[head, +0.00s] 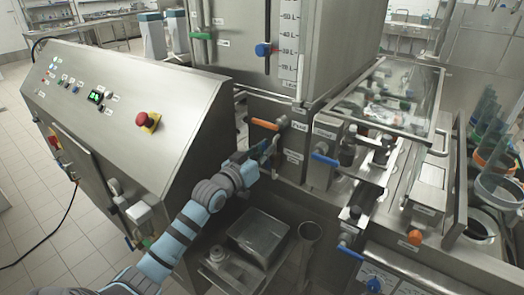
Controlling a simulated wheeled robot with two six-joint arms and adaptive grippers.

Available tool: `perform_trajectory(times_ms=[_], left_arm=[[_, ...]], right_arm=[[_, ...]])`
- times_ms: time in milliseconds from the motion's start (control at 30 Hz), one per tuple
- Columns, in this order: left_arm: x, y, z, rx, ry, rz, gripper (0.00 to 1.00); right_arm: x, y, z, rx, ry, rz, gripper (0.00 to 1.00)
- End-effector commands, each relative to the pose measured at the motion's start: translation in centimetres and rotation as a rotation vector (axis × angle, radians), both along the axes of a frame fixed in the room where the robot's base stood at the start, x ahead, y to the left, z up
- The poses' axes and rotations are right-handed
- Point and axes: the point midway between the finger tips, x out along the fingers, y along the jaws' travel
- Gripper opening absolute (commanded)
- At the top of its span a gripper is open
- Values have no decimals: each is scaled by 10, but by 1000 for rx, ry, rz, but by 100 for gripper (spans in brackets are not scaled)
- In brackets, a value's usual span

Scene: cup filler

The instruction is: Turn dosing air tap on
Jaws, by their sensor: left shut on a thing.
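My left arm reaches in from the bottom left, and my left gripper (264,150) is at the front face of the steel machine, just below an orange-handled tap (265,125). The gripper is shut on a small handle, which I take to be the dosing air tap; the fingers hide most of it, and its turn position cannot be told. A small two-line label (292,157) sits just right of the gripper, too small to read surely. My right gripper is not in view.
A sloped control cabinet (125,85) with a red emergency button (148,120) stands close left of my arm. A blue-handled tap (326,159) is to the right, and another blue handle (350,253) is lower. A glass guard (400,90) covers the filler at right.

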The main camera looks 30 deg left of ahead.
Motion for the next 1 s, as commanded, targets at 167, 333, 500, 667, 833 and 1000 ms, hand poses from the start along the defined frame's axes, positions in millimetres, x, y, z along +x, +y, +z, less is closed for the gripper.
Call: perform_trajectory(times_ms=[167,333,500,667,833,1000], left_arm=[[-1,-5,-4,97,4,-1,0],[-1,-8,-4,155,1,1,0],[-1,-9,-4,179,1,0,0],[-1,-9,-4,185,1,0,0],[-1,-9,-5,186,2,0,0],[-1,-9,-4,186,0,0,29]], right_arm=[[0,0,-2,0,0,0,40],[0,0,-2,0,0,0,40],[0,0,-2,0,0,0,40],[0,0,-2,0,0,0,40],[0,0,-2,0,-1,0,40],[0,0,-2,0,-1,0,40]])
